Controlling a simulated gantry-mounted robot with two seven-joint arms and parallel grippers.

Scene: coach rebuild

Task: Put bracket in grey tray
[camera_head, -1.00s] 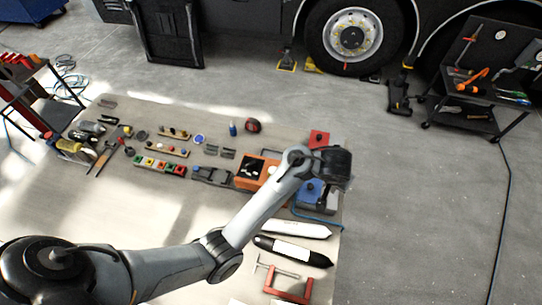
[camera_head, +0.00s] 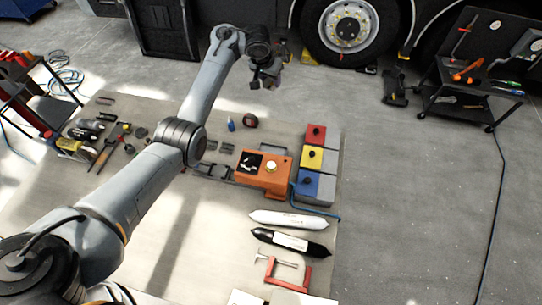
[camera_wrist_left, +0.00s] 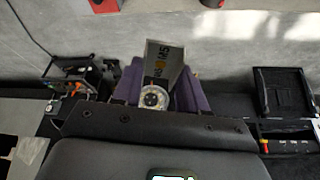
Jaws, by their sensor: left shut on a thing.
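My left gripper (camera_head: 267,78) is past the far edge of the workbench, above the floor in front of the bus. In the left wrist view its purple fingers are shut on a light grey, plate-like piece, the bracket (camera_wrist_left: 164,62), with blurred markings on it. The bracket's lower end is hard to make out, and the head view is too small to show its shape. No separate grey tray can be made out for sure. Grey box-like surfaces (camera_head: 327,187) lie beside the coloured units at the bench's right edge. My right gripper is not in view.
On the bench stand an orange box (camera_head: 263,172) and red, yellow and blue (camera_head: 310,183) units. The bus wheel (camera_head: 350,27) is behind; a tool cart (camera_head: 468,85) stands right.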

